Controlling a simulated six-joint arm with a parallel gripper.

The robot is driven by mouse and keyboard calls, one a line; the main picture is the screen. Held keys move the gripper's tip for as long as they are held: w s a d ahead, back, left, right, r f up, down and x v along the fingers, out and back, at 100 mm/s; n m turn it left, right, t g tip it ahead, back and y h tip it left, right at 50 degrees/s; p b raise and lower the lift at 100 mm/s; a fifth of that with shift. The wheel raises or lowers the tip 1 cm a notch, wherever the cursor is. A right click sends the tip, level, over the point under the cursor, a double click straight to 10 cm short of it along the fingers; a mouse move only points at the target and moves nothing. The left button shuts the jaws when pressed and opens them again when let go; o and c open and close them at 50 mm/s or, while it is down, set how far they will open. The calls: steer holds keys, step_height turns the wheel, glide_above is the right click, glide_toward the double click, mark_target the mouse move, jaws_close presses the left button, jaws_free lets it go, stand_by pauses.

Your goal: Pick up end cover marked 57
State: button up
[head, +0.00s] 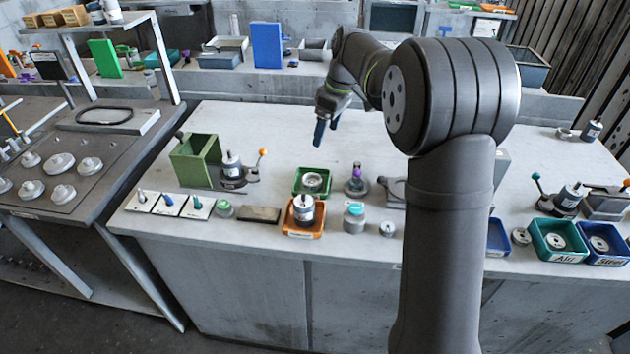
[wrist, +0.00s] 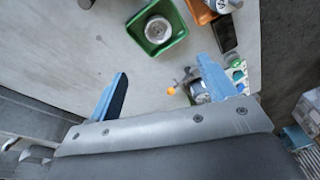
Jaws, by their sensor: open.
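I cannot read the number 57 on any part, so I cannot tell which one is the end cover marked 57. A round metal part (head: 312,180) lies in a green tray (head: 299,190) on the bench; the part (wrist: 157,30) and tray (wrist: 148,14) also show in the wrist view. Other round metal parts lie beside the blue tray (head: 520,237), in the teal tray (head: 555,241) and in the dark blue tray (head: 599,243). My gripper (head: 326,131) is open and empty above the back of the bench. Its blue fingers (wrist: 165,85) show apart in the wrist view.
An orange tray (head: 302,234) holding a motor-like part stands in front of the green tray. A tall green box (head: 195,160) and an orange-knobbed fixture (head: 235,172) stand to its left. The bench between my gripper and the green tray looks clear.

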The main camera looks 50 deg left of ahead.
steer(key=s+a+m+t+h, duration=0.1)
steer(key=s+a+m+t, duration=0.15)
steer(key=m, duration=0.25)
glide_above(312, 183)
steer(key=shift+g, duration=0.25)
steer(key=f, duration=1.1)
steer(key=shift+s+a, duration=0.1)
steer(key=shift+a, duration=0.1)
steer(key=shift+d+f, duration=0.2)
steer(key=shift+f, duration=2.55)
steer(key=c, duration=1.1)
